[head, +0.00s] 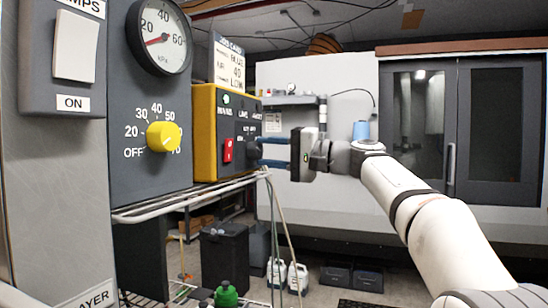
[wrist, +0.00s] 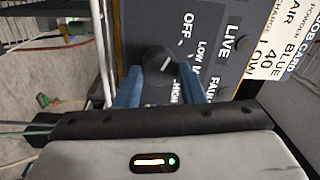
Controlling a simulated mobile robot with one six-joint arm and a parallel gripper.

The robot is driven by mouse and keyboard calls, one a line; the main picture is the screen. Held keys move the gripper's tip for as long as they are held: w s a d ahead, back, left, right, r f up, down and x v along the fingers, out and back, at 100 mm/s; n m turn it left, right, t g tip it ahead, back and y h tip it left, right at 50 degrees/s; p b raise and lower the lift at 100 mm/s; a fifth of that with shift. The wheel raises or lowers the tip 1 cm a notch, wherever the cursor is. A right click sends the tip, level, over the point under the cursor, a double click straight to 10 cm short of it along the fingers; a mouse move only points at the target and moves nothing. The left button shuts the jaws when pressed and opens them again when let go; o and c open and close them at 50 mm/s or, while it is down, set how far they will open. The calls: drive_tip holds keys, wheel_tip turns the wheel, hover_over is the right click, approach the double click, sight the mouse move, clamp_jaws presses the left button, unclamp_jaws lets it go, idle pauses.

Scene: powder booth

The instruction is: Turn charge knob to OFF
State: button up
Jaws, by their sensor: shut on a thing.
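The charge knob (wrist: 158,62) is round and dark, with a short white mark on its face. It sits on a dark panel with OFF, LOW, a partly covered label and HIGH around it. The mark seems to point to the right in the wrist view, away from OFF; the exact setting is hard to tell. My gripper (wrist: 158,82) has its blue fingers shut on the knob, one on each side. In the head view my gripper (head: 264,152) reaches the knob (head: 253,151) from the right, at the yellow-edged control box (head: 204,130).
A red switch (head: 228,150) is left of the knob on the same box. A job card (head: 228,64) stands above it. A yellow knob (head: 163,136) and a gauge (head: 160,36) are on the nearer grey panel. A wire shelf (head: 190,199) runs below the box.

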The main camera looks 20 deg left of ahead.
drive_tip(key=shift+s+a+r+n, duration=0.1)
drive_tip(key=shift+r+n, duration=0.15)
drive_tip(key=shift+n, duration=0.05)
drive_tip(key=o, duration=0.8)
drive_tip(key=shift+a+f, duration=0.1)
drive_tip(key=shift+a, duration=0.05)
drive_tip(key=shift+o, duration=1)
drive_tip(key=shift+f, duration=0.1)
drive_tip(key=d, duration=0.7)
drive_tip(key=shift+s+d+f+b, duration=0.2)
drive_tip(key=shift+d+f+b, duration=0.05)
drive_tip(key=shift+d+b, duration=0.15)
